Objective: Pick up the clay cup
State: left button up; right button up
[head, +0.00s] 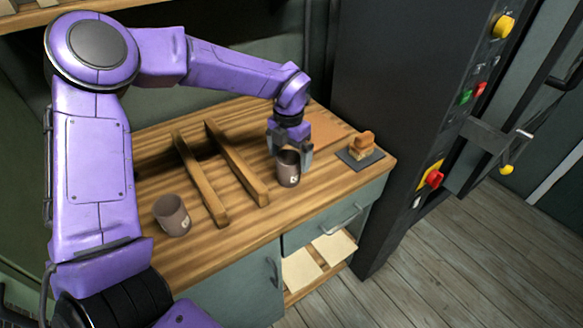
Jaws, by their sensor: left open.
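Two brown-grey clay cups stand upright on the wooden bench top. One clay cup (288,172) is on the right side, below my left gripper. The other clay cup (172,215) stands at the front left, away from the gripper. My left gripper (290,158) points down at the right cup with its fingers apart, at the cup's rim. The fingers partly hide the rim. I cannot tell whether they touch the cup. My right gripper is not in view.
Two wooden rails (237,165) lie on the bench (300,205) between the cups. A small wooden block tool (361,144) sits on a dark plate (360,159) right of the right cup. A tall dark cabinet (395,100) with buttons stands beside the bench.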

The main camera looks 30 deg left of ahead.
pick_arm(q)
notch_tip(320, 180, down, 5)
jog(key=shift+f+p, duration=0.1)
jog(key=shift+p, duration=0.5)
jog(key=c, duration=1.2)
